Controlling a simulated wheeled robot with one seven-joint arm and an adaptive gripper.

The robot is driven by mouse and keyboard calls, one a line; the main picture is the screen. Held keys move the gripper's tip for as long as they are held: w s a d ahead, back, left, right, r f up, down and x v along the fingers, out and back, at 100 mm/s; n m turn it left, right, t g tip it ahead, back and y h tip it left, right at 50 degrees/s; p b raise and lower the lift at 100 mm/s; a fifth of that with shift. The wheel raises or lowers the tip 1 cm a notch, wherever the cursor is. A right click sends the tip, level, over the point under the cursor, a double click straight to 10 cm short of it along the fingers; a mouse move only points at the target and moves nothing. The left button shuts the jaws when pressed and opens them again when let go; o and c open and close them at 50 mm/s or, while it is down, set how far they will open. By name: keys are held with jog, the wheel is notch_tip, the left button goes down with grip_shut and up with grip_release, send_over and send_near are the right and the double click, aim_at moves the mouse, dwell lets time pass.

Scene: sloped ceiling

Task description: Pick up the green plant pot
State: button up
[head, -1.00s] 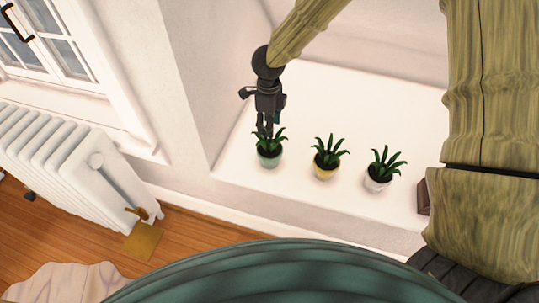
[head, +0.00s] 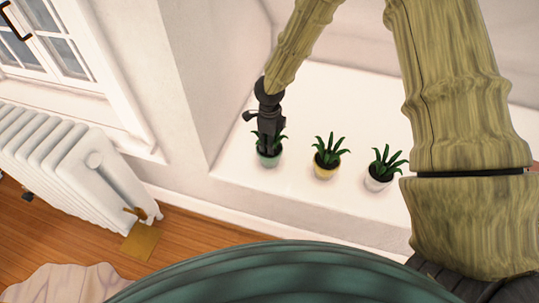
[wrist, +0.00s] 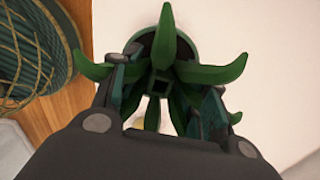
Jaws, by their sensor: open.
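The green plant pot (head: 269,160) stands upright on the white ledge, leftmost of three potted plants in the head view. Its leaves fan out above the rim. My gripper (head: 268,148) points down into this plant from above. In the wrist view the green pot (wrist: 133,47) shows only as a rim behind its leaves. My gripper's two fingers (wrist: 163,95) are apart, one on each side of the leaves. Leaves and fingers overlap, so I cannot tell whether the fingers touch the pot.
A yellow pot (head: 325,172) and a white pot (head: 376,183) with similar plants stand to the right on the white ledge (head: 235,172). A wall rises close on the left. A white radiator (head: 70,160) stands below the window. The ledge behind the pots is clear.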

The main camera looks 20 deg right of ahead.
jog(key=shift+c, duration=0.2)
grip_shut()
dwell(0.4)
